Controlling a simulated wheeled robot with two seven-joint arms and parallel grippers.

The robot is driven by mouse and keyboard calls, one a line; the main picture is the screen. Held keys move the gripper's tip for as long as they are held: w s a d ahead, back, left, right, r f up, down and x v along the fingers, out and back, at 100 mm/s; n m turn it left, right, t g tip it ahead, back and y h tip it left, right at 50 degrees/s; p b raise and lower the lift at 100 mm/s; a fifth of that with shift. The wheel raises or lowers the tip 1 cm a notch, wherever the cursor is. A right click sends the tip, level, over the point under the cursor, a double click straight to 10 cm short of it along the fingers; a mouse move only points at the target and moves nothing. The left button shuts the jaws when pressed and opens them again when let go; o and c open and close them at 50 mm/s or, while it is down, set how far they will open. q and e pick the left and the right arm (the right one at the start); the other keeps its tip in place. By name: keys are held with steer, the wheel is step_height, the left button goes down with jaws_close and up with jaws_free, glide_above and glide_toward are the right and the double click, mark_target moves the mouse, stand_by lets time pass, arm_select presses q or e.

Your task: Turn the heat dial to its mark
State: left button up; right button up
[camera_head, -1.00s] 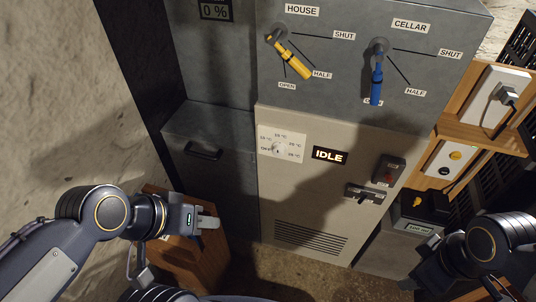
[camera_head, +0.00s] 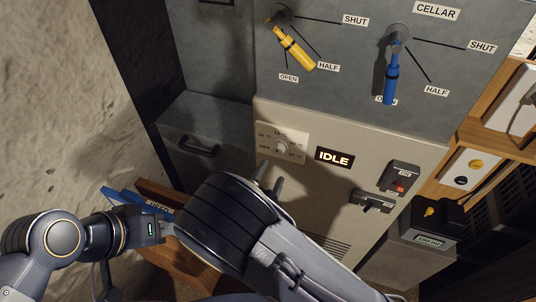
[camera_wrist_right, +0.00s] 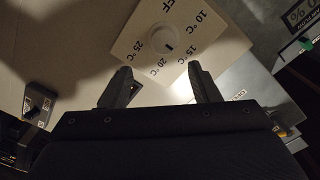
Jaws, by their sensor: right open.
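The heat dial (camera_head: 281,147) is a small round pale knob on a white plate with temperature labels, on the beige panel left of the IDLE display. It also shows in the right wrist view (camera_wrist_right: 160,40), ringed by OFF, 10, 15, 20 and 25 °C. A small mark sits on the knob's lower right there; its exact setting is hard to read. My right gripper (camera_head: 270,177) is open and empty, its fingertips just below the dial and apart from it, on either side of it in the right wrist view (camera_wrist_right: 160,75). My left gripper (camera_head: 168,229) is low at left, its fingers hidden behind my right arm.
Yellow (camera_head: 296,50) and blue (camera_head: 390,80) valve levers are on the grey panel above. The IDLE display (camera_head: 334,158) and a switch with a red button (camera_head: 399,181) are right of the dial. A drawer handle (camera_head: 198,147) is left.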

mark_target(277, 153)
steer(key=shift+n+y, duration=0.3)
steer(key=shift+n, duration=0.2)
steer(key=x, duration=0.5)
steer(key=a+p+x, duration=0.1)
steer(key=x, duration=0.1)
steer(key=shift+w+d+f, duration=0.1)
steer(key=shift+w+d, duration=0.05)
steer(key=shift+w, duration=0.3)
steer(key=c, duration=1)
